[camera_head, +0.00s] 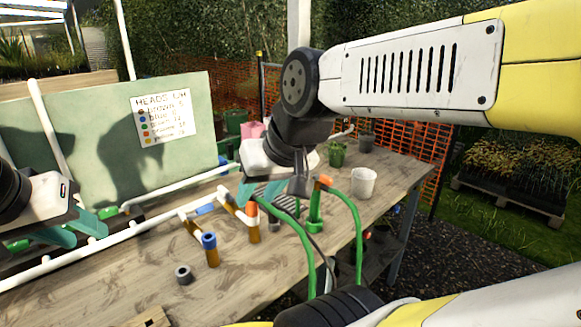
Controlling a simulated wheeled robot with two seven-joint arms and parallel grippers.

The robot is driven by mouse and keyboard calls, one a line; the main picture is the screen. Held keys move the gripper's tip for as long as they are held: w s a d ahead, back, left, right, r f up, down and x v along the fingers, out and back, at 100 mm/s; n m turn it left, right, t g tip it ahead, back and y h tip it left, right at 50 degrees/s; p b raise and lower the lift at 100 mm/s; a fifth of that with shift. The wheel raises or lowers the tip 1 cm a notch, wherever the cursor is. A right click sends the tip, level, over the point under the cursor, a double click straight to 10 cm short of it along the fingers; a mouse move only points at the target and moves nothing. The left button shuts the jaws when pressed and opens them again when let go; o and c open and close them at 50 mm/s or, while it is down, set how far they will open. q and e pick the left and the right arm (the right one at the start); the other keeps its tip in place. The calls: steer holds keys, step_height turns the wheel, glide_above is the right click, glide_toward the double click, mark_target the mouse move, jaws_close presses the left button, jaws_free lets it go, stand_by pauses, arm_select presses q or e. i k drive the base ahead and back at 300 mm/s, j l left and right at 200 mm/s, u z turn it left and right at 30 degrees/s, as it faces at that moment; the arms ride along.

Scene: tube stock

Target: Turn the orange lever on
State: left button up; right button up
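A small orange piece (323,181), which looks like a lever, sits on top of an upright green stand (315,212) on the wooden bench. A second orange piece (252,209) caps a brown upright tube to its left; I cannot tell for sure which is the lever. My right gripper (268,195) points down just above and between these two orange pieces, its teal fingers apart, with no clear contact. Its fingertips are partly confused with the tubes behind.
A white pot (363,183) and green pot (337,154) stand behind. A green board (90,135) with a sign rises at the back left.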

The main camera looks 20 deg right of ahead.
mark_target(324, 179)
steer(key=z, duration=1.25)
steer(key=i, duration=0.1)
steer(key=l, duration=0.05)
